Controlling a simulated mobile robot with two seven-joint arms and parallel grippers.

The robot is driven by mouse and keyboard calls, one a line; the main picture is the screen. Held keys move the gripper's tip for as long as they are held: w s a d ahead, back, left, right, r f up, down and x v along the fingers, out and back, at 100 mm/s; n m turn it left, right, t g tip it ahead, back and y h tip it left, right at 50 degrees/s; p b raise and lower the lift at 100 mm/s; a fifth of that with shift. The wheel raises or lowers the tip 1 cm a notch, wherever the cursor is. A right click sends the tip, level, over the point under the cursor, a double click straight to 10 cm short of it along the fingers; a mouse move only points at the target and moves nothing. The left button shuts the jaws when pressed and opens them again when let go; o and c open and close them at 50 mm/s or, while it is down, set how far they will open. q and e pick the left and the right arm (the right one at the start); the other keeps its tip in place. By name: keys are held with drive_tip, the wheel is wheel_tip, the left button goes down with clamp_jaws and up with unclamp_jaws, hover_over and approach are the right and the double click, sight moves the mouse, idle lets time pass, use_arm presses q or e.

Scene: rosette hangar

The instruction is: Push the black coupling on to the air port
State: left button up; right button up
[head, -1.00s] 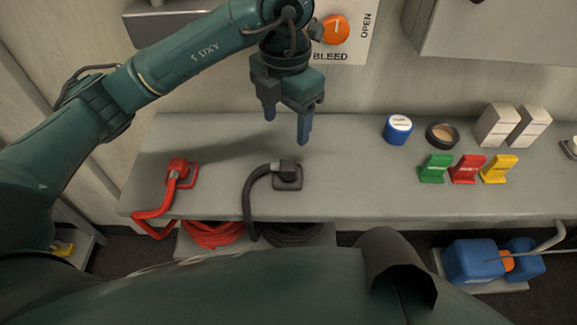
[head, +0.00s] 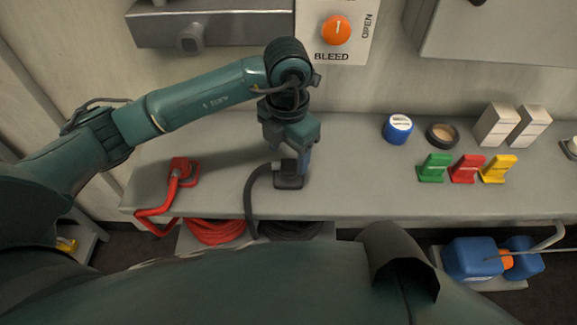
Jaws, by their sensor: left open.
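The black coupling (head: 289,180) sits on its dark square holder on the bench, with a black hose curving from its left side down over the front edge. My left gripper (head: 291,160) is lowered over it from above and is open. One finger shows along the coupling's right side; the other is mostly hidden behind it. I cannot tell whether the fingers touch it. A grey round fitting (head: 190,40) sticks out of the grey wall box at the upper left; I cannot tell whether this is the air port.
A red coupling (head: 180,171) with a red hose sits to the left on the bench (head: 350,190). A blue-labelled tin (head: 397,129), a tape roll (head: 442,135), white boxes and green, red and yellow clips stand at right. An orange bleed knob (head: 336,30) is on the wall.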

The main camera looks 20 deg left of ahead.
sight(289, 163)
use_arm(q)
wheel_tip(289, 163, down, 4)
drive_tip(key=shift+w+r+p, duration=0.1)
drive_tip(key=shift+r+p, duration=0.05)
drive_tip(key=shift+p, duration=0.2)
drive_tip(key=shift+f, duration=0.25)
drive_tip(key=c, duration=1)
wheel_tip(289, 163, up, 9)
drive_tip(key=shift+f+b, duration=0.1)
drive_tip(key=shift+b, duration=0.45)
drive_tip(key=shift+r, duration=0.6)
